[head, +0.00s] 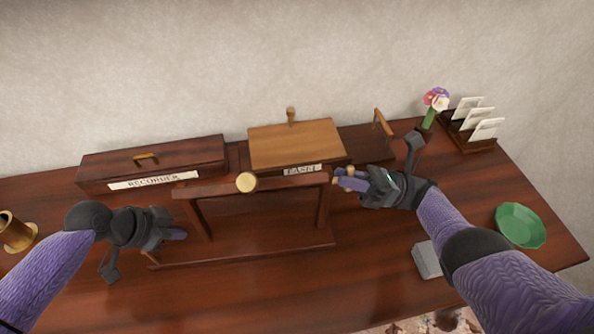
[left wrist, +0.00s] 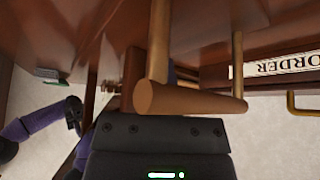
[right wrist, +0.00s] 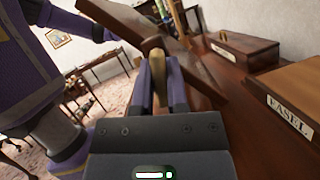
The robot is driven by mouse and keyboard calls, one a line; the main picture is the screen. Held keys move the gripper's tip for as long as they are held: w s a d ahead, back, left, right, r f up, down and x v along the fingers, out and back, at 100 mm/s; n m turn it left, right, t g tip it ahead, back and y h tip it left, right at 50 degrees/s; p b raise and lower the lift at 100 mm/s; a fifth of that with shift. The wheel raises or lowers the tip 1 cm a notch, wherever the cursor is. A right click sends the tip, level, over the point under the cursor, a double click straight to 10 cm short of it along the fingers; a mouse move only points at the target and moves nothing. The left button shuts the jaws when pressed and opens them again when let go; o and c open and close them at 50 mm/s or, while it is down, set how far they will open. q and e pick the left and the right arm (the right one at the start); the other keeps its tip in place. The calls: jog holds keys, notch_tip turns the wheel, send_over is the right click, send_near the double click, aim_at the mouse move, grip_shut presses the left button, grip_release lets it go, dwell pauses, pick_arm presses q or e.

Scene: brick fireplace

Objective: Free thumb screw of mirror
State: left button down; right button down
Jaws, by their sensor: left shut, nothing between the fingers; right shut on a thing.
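The mirror (head: 262,184) stands mid-table as a dark wooden frame on a stand, seen from above; its glass is not visible. My left gripper (head: 178,234) is shut and empty, low by the stand's left front. In the left wrist view, a wooden bar (left wrist: 195,102) with posts partly hides its fingers.
A box labelled RECORDER (head: 150,163) and a lighter EASEL box (head: 295,143) stand behind the mirror. At right are a flower vase (head: 430,118), a letter rack (head: 470,140), a green bowl (head: 520,225) and a grey block (head: 426,260). A brass cup (head: 15,233) stands far left.

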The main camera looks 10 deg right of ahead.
aim_at(351, 172)
dwell(0.5)
jog(key=c, duration=0.6)
grip_release()
jog(key=shift+c, duration=0.2)
notch_tip(351, 172, up, 10)
jog(key=shift+n+g, duration=0.3)
jog(key=shift+g, duration=0.1)
